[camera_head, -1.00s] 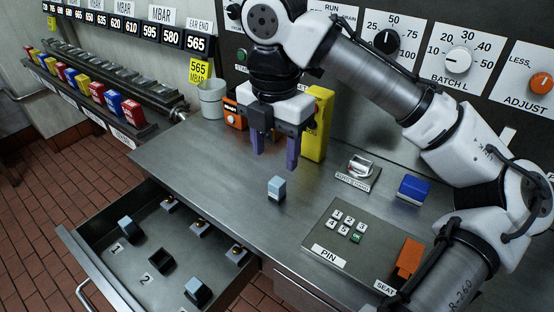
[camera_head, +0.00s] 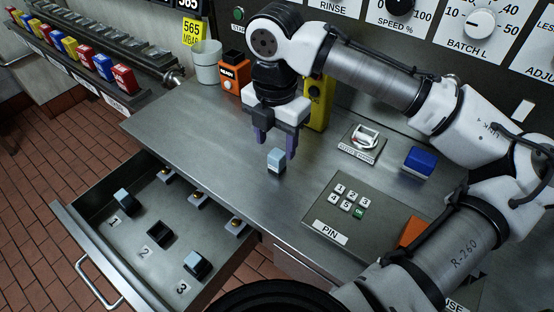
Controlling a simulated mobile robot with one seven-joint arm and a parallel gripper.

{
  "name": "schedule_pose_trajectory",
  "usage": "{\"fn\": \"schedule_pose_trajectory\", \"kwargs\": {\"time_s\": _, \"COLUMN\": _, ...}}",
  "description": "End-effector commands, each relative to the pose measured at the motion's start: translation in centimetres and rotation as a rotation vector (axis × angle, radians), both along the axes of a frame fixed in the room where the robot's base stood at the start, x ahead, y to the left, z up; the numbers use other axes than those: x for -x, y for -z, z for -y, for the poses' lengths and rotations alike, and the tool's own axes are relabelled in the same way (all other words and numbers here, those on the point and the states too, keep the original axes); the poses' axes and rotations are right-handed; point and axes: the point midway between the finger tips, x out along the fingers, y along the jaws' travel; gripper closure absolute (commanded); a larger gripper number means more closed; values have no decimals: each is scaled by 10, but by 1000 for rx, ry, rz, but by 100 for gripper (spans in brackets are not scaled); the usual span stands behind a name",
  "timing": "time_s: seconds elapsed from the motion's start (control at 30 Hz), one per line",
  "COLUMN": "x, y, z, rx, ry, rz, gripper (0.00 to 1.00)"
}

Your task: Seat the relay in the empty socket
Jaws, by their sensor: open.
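A small light-blue relay (camera_head: 276,160) stands on the steel worktop (camera_head: 215,140). My gripper (camera_head: 274,145) points down above and just behind it, its two purple fingers apart with nothing between them. The open drawer (camera_head: 100,262) at lower left has sockets numbered 1 to 3. The socket marked 1 (camera_head: 125,200) and the socket marked 3 (camera_head: 196,265) each hold a light-blue topped block. The socket marked 2 (camera_head: 160,234) is a black, empty frame.
Several small fittings (camera_head: 200,198) line the drawer's far side. A PIN keypad (camera_head: 348,205), a blue block (camera_head: 419,161) and a silver part (camera_head: 365,138) lie right of the relay. A yellow device (camera_head: 318,103), an orange device (camera_head: 234,78) and a grey cup (camera_head: 206,67) stand behind.

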Motion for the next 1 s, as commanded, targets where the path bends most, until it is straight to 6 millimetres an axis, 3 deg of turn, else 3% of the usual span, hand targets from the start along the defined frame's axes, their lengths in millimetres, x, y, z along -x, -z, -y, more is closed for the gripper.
{"fn": "schedule_pose_trajectory", "kwargs": {"time_s": 0.3, "x": -3, "y": 41, "z": 3, "rx": -1, "ry": -1, "rz": -1, "gripper": 47}}
{"fn": "schedule_pose_trajectory", "kwargs": {"time_s": 0.6, "x": -3, "y": 47, "z": 3, "rx": -2, "ry": -2, "rz": 0, "gripper": 47}}
{"fn": "schedule_pose_trajectory", "kwargs": {"time_s": 1.0, "x": -3, "y": 46, "z": 3, "rx": -2, "ry": -2, "rz": 0, "gripper": 96}}
